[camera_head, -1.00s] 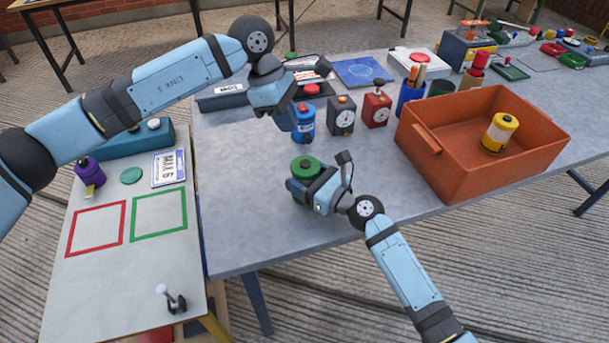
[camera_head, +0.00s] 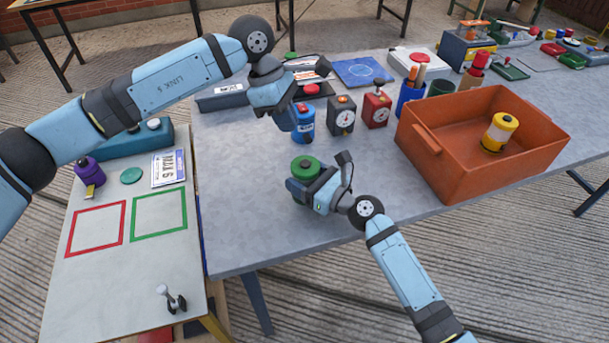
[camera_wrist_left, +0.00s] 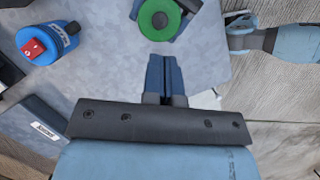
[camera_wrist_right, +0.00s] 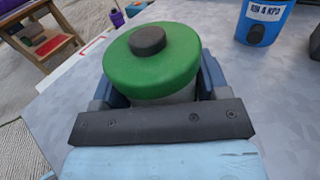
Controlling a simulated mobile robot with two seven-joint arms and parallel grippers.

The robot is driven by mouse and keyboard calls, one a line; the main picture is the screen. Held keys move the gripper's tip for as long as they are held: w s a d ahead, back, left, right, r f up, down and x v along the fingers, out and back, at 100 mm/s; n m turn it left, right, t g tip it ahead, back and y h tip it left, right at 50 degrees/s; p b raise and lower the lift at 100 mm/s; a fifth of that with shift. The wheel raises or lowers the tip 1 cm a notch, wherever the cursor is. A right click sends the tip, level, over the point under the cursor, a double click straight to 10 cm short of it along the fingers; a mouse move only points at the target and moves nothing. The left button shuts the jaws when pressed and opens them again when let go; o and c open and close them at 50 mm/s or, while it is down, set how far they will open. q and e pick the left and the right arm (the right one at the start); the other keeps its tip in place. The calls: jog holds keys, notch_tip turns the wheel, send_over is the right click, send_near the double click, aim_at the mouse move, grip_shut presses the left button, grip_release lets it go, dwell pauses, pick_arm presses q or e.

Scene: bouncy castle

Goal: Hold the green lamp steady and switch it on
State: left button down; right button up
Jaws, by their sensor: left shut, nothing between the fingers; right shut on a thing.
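The green lamp (camera_head: 305,166) stands on the grey table, with a round green top and a dark button (camera_wrist_right: 147,40) at its centre in the right wrist view. My right gripper (camera_head: 303,187) is shut around its grey body (camera_wrist_right: 160,98), one finger on each side. It also shows in the left wrist view (camera_wrist_left: 160,19). My left gripper (camera_head: 291,121) is shut and empty, above the table near the blue lamp. In the left wrist view its closed fingers (camera_wrist_left: 165,75) point toward the green lamp, apart from it. The lamp's base is hidden.
A blue lamp with a red switch (camera_wrist_left: 45,43) stands behind the green one. Dark (camera_head: 341,116) and red (camera_head: 376,106) dial boxes stand beside it. An orange crate (camera_head: 432,170) holding a yellow can (camera_head: 499,132) is at right. The table front is clear.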

aim_at(305, 164)
dwell(0.5)
pick_arm(q)
jog(key=s+d+r+t+h, duration=0.2)
jog(key=d+t+h, duration=0.2)
jog(key=t+h, duration=0.1)
jog(key=shift+m, duration=0.4)
jog(key=shift+w+a+f, duration=0.1)
jog(key=shift+a+f, duration=0.05)
jog(key=shift+f, duration=4.25)
jog(key=shift+f, duration=0.1)
